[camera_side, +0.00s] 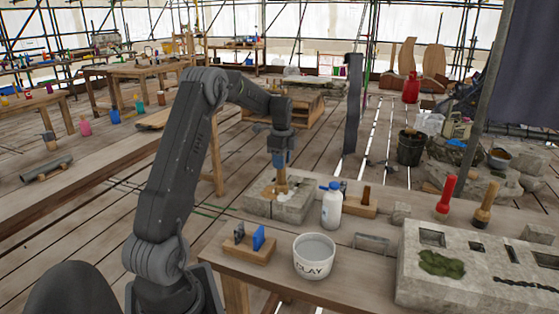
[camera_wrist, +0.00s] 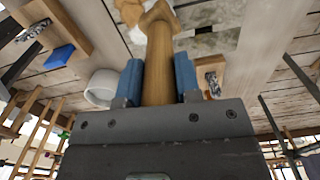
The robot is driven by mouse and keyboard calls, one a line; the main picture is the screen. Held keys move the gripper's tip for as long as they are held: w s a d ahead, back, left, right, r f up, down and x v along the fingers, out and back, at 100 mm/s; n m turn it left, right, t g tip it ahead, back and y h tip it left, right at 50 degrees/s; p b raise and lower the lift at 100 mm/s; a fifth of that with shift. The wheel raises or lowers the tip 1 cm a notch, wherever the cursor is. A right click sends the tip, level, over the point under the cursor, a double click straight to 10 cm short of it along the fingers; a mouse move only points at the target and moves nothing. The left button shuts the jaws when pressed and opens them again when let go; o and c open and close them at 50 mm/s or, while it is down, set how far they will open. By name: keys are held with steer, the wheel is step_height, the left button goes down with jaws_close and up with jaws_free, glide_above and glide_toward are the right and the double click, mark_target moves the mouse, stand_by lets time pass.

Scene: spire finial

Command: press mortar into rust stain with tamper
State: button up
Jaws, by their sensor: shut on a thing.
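My gripper (camera_side: 280,160) has blue fingers, and they are shut on the wooden tamper (camera_side: 281,182). The tamper points down at a pale stone block (camera_side: 296,208) on the bench. In the wrist view the tamper (camera_wrist: 159,60) stands between the blue fingers, its wider foot away from the gripper. A cream patch that looks like mortar (camera_wrist: 130,12) shows beside the foot; I cannot tell whether they touch. The tamper hides part of the block's top.
A white bottle (camera_side: 332,206) stands close right of the block. A larger stone slab (camera_side: 415,285) with a moss patch, red tool (camera_side: 446,195) and wooden-handled tool (camera_side: 485,208) are at right.

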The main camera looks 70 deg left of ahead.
steer(key=shift+w+d+f, duration=0.15)
steer(key=shift+w+d, duration=0.6)
steer(key=shift+d, duration=0.05)
stand_by(0.4)
step_height(320, 180, up, 7)
steer(key=shift+r, duration=0.2)
stand_by(0.4)
steer(key=shift+a, duration=0.1)
stand_by(0.4)
